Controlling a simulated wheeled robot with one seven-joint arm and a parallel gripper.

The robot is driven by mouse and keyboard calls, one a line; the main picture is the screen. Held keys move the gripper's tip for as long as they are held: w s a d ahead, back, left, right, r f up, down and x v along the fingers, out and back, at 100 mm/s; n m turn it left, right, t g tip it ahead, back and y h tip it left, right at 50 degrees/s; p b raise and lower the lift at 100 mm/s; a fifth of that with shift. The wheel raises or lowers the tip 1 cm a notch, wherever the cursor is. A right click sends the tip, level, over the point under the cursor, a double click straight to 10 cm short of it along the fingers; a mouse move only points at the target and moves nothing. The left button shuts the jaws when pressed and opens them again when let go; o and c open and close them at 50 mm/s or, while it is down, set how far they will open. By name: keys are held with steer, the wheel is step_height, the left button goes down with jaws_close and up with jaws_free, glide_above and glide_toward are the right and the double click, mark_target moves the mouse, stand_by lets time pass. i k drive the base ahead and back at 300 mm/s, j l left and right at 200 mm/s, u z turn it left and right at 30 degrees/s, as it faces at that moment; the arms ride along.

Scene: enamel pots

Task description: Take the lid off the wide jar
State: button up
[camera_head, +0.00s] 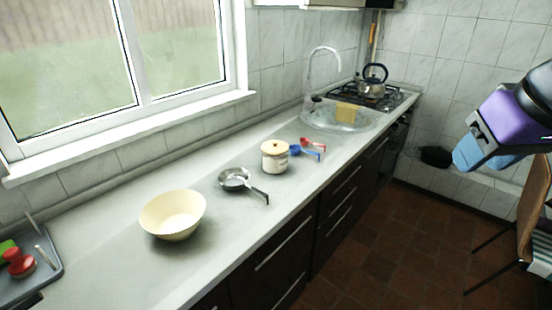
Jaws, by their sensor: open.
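The wide jar (275,162) is a short cream pot with a dark label or mark, standing upright on the counter. Its pale yellow lid (274,148) sits on top, with a small knob in the middle. My gripper (485,156), purple and blue, is at the right edge of the view, over the floor and far from the jar. It is open, and nothing shows between its fingers. Part of the arm is cut off by the picture edge.
A small metal pan (234,179) and a cream bowl (173,214) stand left of the jar on the counter (120,255). Red and blue measuring scoops (306,151) lie close to its right. The sink (340,120) and a kettle (371,90) are farther back. A chair (533,215) stands at right.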

mark_target(271, 147)
steer(key=i+l+u, duration=0.75)
steer(key=i, duration=0.15)
steer(key=i+l+u, duration=0.35)
steer(key=l, duration=0.15)
